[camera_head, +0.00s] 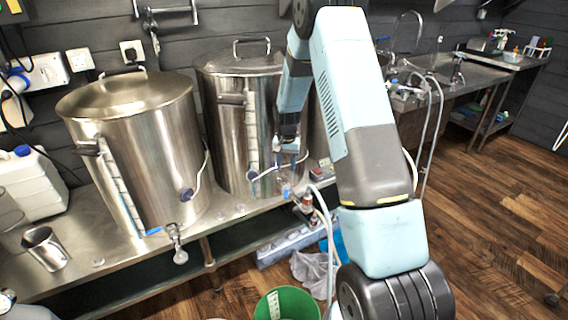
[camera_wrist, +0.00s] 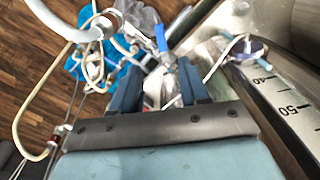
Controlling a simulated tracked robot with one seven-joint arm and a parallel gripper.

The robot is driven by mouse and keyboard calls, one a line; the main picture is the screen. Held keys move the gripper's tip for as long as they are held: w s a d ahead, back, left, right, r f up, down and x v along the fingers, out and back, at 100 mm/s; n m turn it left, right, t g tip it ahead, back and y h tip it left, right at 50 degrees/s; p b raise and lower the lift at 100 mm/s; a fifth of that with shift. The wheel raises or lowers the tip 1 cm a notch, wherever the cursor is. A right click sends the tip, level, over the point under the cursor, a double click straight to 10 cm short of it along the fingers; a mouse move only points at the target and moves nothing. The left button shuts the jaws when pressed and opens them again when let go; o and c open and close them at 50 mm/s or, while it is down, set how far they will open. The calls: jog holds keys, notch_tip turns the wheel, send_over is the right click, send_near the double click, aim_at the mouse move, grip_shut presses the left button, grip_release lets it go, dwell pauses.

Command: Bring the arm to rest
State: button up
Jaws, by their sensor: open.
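My arm is raised and bent over the right half of the head view. My gripper (camera_head: 291,158) hangs down in front of the second steel kettle (camera_head: 228,130), near its gauge and lower fittings. In the wrist view my gripper (camera_wrist: 160,95) has its two dark fingers apart with a gap between them. I see nothing held in it. A blue-handled tap (camera_wrist: 161,40) shows beyond the fingertips, and the kettle wall with its scale (camera_wrist: 285,100) is close on the right. I cannot tell whether a finger touches anything.
Another lidded kettle (camera_head: 135,150) stands on the steel bench (camera_head: 110,262) at left, with a steel cup (camera_head: 46,248) and a white canister (camera_head: 32,183). A green bucket (camera_head: 287,304) is on the floor. Pale hoses (camera_head: 435,125) hang by the sink. Wooden floor (camera_head: 500,220) at right is mostly clear.

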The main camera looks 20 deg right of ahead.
jog(key=s+a+r+n+t, duration=0.1)
jog(key=s+r, duration=0.4)
jog(key=r, duration=0.4)
jog(key=s+r+t, duration=0.1)
jog(key=s+r, duration=0.3)
jog(key=r, duration=0.5)
jog(key=s+a+r+n+t, duration=0.1)
jog(key=s+r, duration=0.4)
jog(key=r, duration=0.3)
jog(key=s+r+n+t, duration=0.1)
jog(key=s+r, duration=0.2)
jog(key=s, duration=0.5)
jog(key=s+r+n, duration=0.1)
jog(key=s+r, duration=0.2)
jog(key=s, duration=0.6)
jog(key=s+a+r+n+t, duration=0.1)
jog(key=s+r, duration=0.3)
jog(key=s, duration=0.5)
jog(key=shift+t, duration=0.3)
